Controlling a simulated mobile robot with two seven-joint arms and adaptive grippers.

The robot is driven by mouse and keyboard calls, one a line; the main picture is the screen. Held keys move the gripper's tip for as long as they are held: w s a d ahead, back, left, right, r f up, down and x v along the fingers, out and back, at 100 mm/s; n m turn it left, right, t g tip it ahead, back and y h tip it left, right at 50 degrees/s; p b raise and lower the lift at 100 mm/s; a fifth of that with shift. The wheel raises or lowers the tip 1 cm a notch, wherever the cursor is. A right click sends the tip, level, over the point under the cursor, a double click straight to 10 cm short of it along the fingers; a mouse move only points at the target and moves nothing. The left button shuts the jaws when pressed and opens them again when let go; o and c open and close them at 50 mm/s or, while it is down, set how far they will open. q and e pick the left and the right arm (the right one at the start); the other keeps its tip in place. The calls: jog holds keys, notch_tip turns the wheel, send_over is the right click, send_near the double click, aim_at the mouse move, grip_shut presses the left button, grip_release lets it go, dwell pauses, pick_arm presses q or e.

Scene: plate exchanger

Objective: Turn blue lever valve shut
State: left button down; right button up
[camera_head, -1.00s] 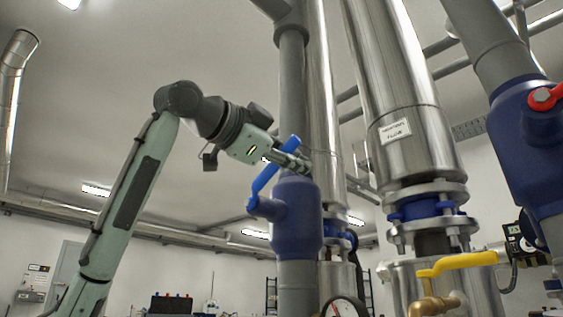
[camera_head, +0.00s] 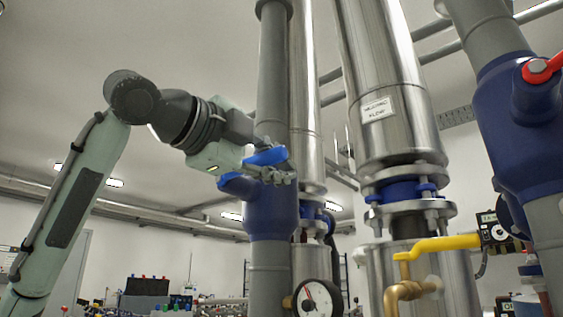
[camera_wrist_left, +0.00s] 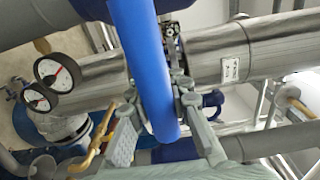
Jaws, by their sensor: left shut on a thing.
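The blue lever (camera_head: 263,157) belongs to a blue valve body (camera_head: 270,212) on a grey vertical pipe in the head view. The lever's hub (camera_head: 236,183) sits at the left side of that body. My left gripper (camera_head: 272,175) is at the lever in front of the pipe, shut on the lever. In the left wrist view the lever (camera_wrist_left: 143,60) runs down from the top edge, its rounded end between the fingers of my left gripper (camera_wrist_left: 160,118). The lever is partly hidden by the gripper in the head view. My right gripper is not in view.
A yellow lever (camera_head: 440,244) on a brass valve stands at the lower right. A pressure gauge (camera_head: 318,299) sits below the blue valve. A red lever (camera_head: 541,69) is on a second blue valve body (camera_head: 525,125) at far right. Steel pipes (camera_head: 385,90) stand close behind.

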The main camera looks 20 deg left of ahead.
pick_arm(q)
jog(key=shift+d+f, duration=0.15)
jog(key=shift+f, duration=0.1)
jog(key=c, duration=1.3)
grip_release()
jog(key=shift+r, duration=0.15)
jog(key=shift+c, duration=0.2)
jog(key=shift+s, duration=0.15)
jog(key=v, duration=1.2)
